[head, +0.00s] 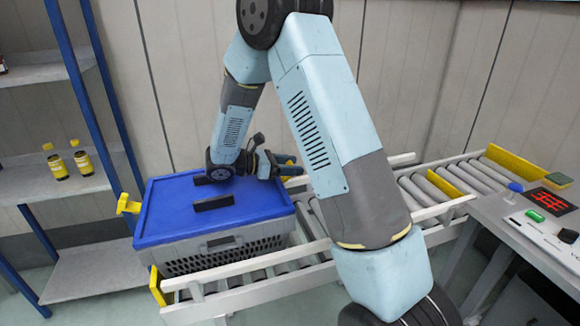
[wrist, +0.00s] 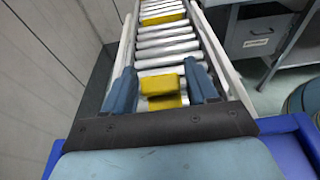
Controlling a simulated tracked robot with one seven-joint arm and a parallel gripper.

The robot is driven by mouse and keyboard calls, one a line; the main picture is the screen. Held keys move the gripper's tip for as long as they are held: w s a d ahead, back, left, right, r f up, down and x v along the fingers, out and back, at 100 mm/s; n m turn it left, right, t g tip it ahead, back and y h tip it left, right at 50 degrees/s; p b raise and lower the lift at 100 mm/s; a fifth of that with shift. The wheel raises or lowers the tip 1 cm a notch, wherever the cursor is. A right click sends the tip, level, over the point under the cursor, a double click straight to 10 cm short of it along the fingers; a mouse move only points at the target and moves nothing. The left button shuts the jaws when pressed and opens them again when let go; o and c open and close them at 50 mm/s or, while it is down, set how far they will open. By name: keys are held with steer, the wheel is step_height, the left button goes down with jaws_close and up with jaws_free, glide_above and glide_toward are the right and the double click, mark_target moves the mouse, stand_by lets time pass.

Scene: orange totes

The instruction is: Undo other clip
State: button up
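A grey tote (head: 235,252) with a blue lid (head: 165,212) sits on the roller conveyor. A yellow clip (head: 128,205) sticks out at the lid's left end. My gripper (head: 292,166) is at the lid's right end, with my arm reaching over the lid. In the wrist view my gripper (wrist: 163,88) points along the conveyor, its two blue fingers apart. A yellow clip (wrist: 163,84) shows between the fingers, with narrow gaps on both sides. This clip is hidden in the head view.
Two dark bars lie on the lid, one a black handle (head: 213,202). A shelf (head: 45,180) with yellow bottles stands at the left. A wall is behind.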

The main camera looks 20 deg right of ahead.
steer(key=shift+o, duration=0.8)
steer(key=v, duration=1.3)
steer(key=shift+w+a, duration=0.1)
steer(key=shift+a, duration=0.3)
steer(key=s+d+r+m+g+y, duration=0.2)
steer(key=s+d+r+m+y, duration=0.55)
steer(key=s+d+r, duration=0.35)
steer(key=s+d+r+m+t+y, duration=0.1)
steer(key=s+r+m+t+y, duration=0.1)
steer(key=s, duration=0.6)
steer(key=s+d+r+m+t+y, duration=0.1)
steer(key=s+r+m+t+y, duration=0.2)
steer(key=s+m+t+y, duration=0.2)
steer(key=s+m+y, duration=0.1)
steer(key=s+m, duration=0.2)
steer(key=s, duration=0.1)
steer(key=shift+s+d+t, duration=0.3)
steer(key=shift+d, duration=0.05)
